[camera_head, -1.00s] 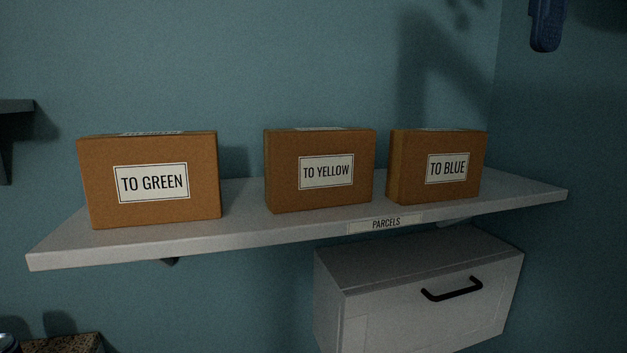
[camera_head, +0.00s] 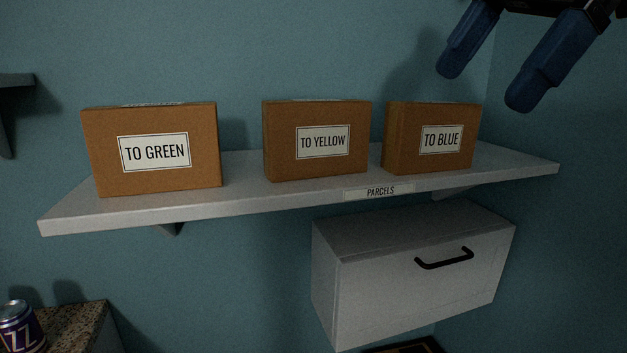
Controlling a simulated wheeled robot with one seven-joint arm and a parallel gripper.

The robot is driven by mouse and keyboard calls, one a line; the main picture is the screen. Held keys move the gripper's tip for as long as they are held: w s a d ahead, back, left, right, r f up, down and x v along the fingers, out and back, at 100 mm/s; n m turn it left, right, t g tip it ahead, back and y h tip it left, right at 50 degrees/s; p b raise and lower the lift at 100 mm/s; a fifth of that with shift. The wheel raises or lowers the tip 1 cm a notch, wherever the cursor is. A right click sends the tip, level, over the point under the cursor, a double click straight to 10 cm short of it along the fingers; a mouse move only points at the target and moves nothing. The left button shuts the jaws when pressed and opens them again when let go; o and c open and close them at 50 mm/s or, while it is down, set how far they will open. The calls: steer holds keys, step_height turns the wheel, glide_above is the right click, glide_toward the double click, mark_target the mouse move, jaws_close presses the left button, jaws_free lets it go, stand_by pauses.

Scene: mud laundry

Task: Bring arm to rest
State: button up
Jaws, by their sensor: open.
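My gripper (camera_head: 485,78) hangs in the upper right of the head view, with its two blue fingers spread apart and nothing between them. It appears above and to the right of the box marked TO BLUE (camera_head: 458,160), apart from it in the picture. The top of the gripper and most of my arm are outside the frame.
A white shelf (camera_head: 300,192) labelled PARCELS bears the TO BLUE box, a TO YELLOW box (camera_head: 340,168) and a TO GREEN box (camera_head: 155,180). Below is a white cabinet (camera_head: 400,300) with a black handle. A can (camera_head: 20,328) stands on a speckled counter (camera_head: 75,325) at lower left.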

steer(key=w+a+f+m+t+y, duration=0.65)
steer(key=a+f+m+y, duration=0.2)
steer(key=f+y, duration=0.2)
steer(key=s+d+f+m+t+h, duration=0.2)
steer(key=f+m+t+h, duration=0.15)
steer(key=f+m, duration=0.4)
steer(key=s+d+f+m+t+h, duration=0.25)
steer(key=f+m+t, duration=0.2)
steer(key=f, duration=0.65)
steer(key=s+d+f+m+h, duration=0.2)
steer(key=s+d+f+h, duration=0.15)
steer(key=s+f, duration=0.4)
steer(key=s+d+f+m+h, duration=0.25)
steer(key=s+f+h, duration=0.3)
steer(key=s, duration=0.35)
steer(key=s+d+n, duration=0.1)
steer(key=s+d, duration=0.2)
steer(key=s, duration=0.7)
steer(key=s+d+n, duration=0.2)
steer(key=s, duration=0.7)
steer(key=shift+s+d+r+n+g+h, duration=0.3)
steer(key=shift+s+d+r+g+h, duration=0.1)
steer(key=shift+r+g+h, duration=0.05)
